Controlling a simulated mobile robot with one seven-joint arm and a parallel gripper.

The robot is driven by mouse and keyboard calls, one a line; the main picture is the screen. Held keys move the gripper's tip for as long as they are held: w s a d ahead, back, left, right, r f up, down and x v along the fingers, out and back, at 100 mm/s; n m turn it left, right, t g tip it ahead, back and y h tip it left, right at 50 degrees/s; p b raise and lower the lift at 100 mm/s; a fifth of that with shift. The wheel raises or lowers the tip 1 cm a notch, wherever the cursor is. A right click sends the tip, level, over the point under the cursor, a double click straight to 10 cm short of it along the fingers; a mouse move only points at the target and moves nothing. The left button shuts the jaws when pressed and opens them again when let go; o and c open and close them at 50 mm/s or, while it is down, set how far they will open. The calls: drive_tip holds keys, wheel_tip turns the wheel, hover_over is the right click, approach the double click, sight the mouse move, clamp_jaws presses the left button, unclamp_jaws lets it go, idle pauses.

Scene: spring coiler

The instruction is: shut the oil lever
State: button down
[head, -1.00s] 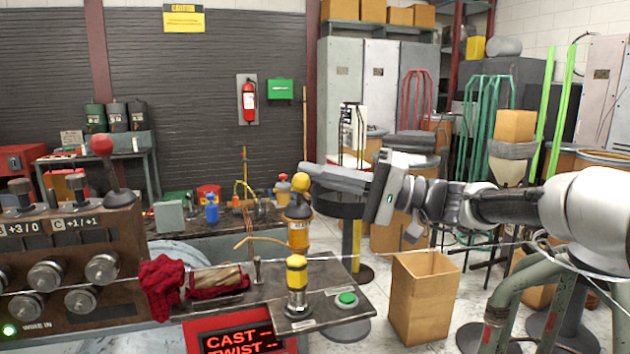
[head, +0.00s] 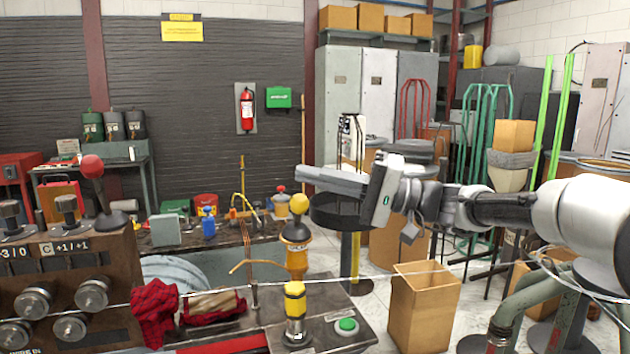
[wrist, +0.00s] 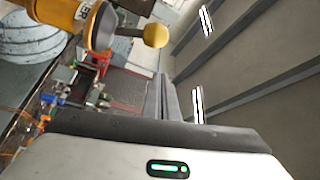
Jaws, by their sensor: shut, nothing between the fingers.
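The oil lever is a yellow ball knob (head: 299,203) on top of the amber oiler (head: 296,255) at the back edge of the bench. In the wrist view the knob (wrist: 155,35) sits on a short dark stem that stands out from the oiler's yellow-and-grey end (wrist: 98,25). My gripper (head: 298,173) is shut and empty. In the head view its tips appear just above the knob, with a gap between. In the wrist view the shut fingers (wrist: 160,95) point past the knob, which is off to one side. I see no contact.
A red-knobbed lever (head: 92,168) is at the left. A thin wire crosses above the bench. A round dark stand (head: 338,211) is behind my gripper.

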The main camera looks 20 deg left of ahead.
drive_tip(key=f+v, duration=0.1)
drive_tip(key=v, duration=0.9)
drive_tip(key=shift+w+p, duration=0.2)
drive_tip(key=shift+p, duration=0.2)
drive_tip(key=shift+a+f, duration=0.1)
drive_tip(key=shift+a, duration=0.05)
